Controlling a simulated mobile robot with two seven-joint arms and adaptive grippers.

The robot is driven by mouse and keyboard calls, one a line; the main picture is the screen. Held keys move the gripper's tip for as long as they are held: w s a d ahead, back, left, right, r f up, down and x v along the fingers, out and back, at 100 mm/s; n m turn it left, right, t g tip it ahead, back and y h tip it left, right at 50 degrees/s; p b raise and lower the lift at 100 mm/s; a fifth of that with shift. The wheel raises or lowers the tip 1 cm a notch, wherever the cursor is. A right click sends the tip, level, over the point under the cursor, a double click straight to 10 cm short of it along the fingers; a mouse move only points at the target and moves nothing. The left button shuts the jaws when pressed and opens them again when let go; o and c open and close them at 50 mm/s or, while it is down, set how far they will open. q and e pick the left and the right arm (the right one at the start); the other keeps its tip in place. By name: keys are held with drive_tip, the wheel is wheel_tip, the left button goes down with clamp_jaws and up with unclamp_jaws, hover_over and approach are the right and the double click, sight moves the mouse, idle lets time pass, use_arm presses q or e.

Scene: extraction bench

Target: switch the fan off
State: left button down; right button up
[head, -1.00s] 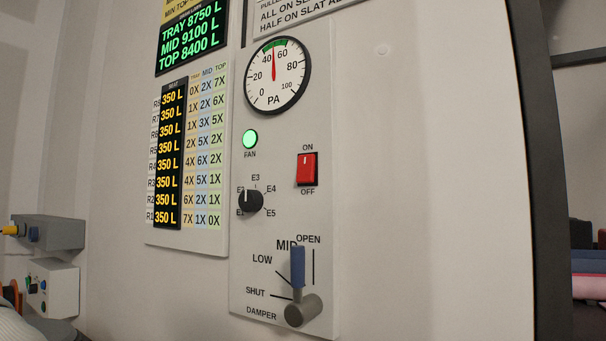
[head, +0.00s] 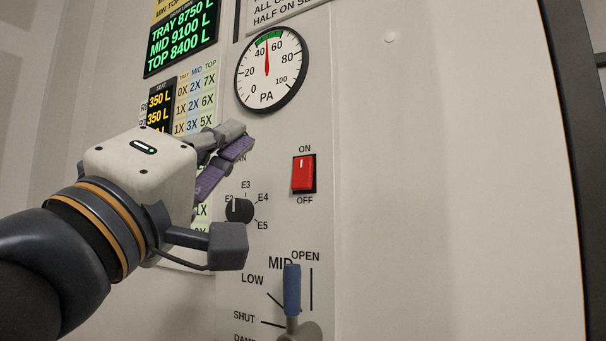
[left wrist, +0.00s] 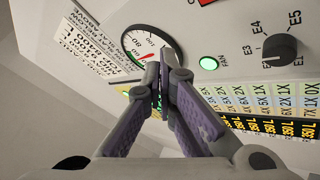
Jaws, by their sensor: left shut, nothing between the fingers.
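The red fan rocker switch (head: 303,174) sits on the grey panel between the words ON above and OFF below. Only its edge shows at the top of the left wrist view (left wrist: 207,2). The green FAN lamp (left wrist: 208,63) is lit in the left wrist view; in the head view my gripper hides it. My left gripper (head: 240,139) is shut and empty, in front of the panel, left of and above the switch and apart from it. Its closed fingertips also show in the left wrist view (left wrist: 161,72). My right gripper is not in view.
The PA gauge (head: 271,69) above reads about 50. A black selector knob (head: 239,210) is left of and below the switch. The blue damper lever (head: 292,289) stands upright below. Number displays (head: 182,38) are at the left. The wall right of the panel is bare.

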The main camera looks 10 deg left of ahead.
sight(303, 173)
use_arm(q)
drive_tip(key=shift+w+d+f+b, duration=0.25)
drive_tip(key=shift+w+d+b, duration=0.25)
drive_tip(key=shift+w, duration=0.9)
drive_tip(key=shift+w+d+f+b, duration=0.2)
drive_tip(key=shift+w+d+b, duration=0.3)
drive_tip(key=shift+w, duration=0.85)
drive_tip(key=shift+w+d+f+b, duration=0.25)
drive_tip(key=shift+w+d+b, duration=0.25)
drive_tip(key=shift+w, duration=0.9)
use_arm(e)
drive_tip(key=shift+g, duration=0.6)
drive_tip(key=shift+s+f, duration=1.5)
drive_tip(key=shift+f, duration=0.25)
use_arm(q)
drive_tip(key=shift+w+d, duration=0.15)
drive_tip(key=shift+w, duration=0.2)
drive_tip(key=shift+f, duration=0.1)
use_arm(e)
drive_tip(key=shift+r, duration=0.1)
use_arm(q)
drive_tip(key=shift+w, duration=0.25)
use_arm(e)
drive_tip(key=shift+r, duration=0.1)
